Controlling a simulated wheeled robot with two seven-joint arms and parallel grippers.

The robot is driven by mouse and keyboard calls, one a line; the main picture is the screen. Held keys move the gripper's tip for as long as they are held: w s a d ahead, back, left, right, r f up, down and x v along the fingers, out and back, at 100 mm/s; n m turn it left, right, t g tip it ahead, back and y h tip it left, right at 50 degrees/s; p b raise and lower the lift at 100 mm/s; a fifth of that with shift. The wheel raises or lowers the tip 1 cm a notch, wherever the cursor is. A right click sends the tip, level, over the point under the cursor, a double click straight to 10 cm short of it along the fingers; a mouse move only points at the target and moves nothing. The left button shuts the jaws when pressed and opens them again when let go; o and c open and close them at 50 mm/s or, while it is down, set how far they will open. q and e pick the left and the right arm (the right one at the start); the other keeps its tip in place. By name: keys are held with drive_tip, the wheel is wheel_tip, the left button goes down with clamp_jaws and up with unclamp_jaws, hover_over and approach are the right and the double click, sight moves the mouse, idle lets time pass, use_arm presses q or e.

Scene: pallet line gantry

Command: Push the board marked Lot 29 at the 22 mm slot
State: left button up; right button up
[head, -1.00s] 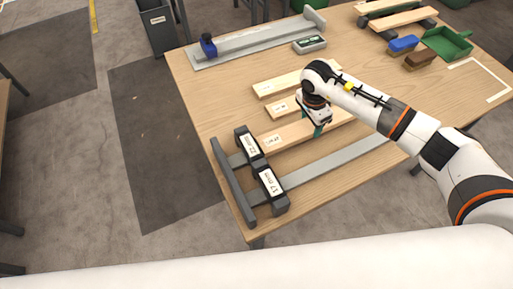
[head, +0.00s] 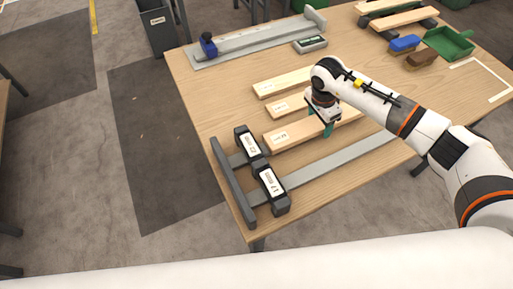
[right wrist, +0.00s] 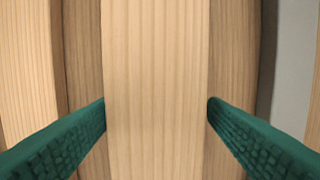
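My right gripper (head: 326,128) is over the nearest of three pale boards. In the right wrist view its green fingers (right wrist: 157,103) lie against both long sides of this board (right wrist: 157,60). The board (head: 300,131) has a white label near its left end, too small to read surely. A dark gauge with two labelled blocks stands at the table's front left corner. The upper block (head: 248,145) bears the 22 mm label, readable in the earlier frame; the lower block (head: 270,184) bears 17 mm. The board's left end is just right of the 22 mm block, outside it. My left gripper is not in view.
Two other boards (head: 280,83) (head: 288,105) lie behind the held one. A grey flat bar (head: 340,158) runs from the gauge across the table in front. A grey rail with a blue clamp (head: 208,43), a display device (head: 311,43), brushes and a green dustpan (head: 449,43) are farther back.

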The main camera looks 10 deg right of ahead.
drive_tip(key=shift+o, duration=1.1)
drive_tip(key=shift+w+d, duration=0.1)
drive_tip(key=shift+w, duration=0.1)
drive_tip(key=shift+r, duration=0.15)
drive_tip(key=shift+a+r, duration=0.2)
wheel_tip(320, 180, up, 11)
drive_tip(key=a+b, duration=0.1)
drive_tip(key=b, duration=0.1)
drive_tip(key=shift+s+r, duration=0.15)
drive_tip(key=shift+s, duration=0.1)
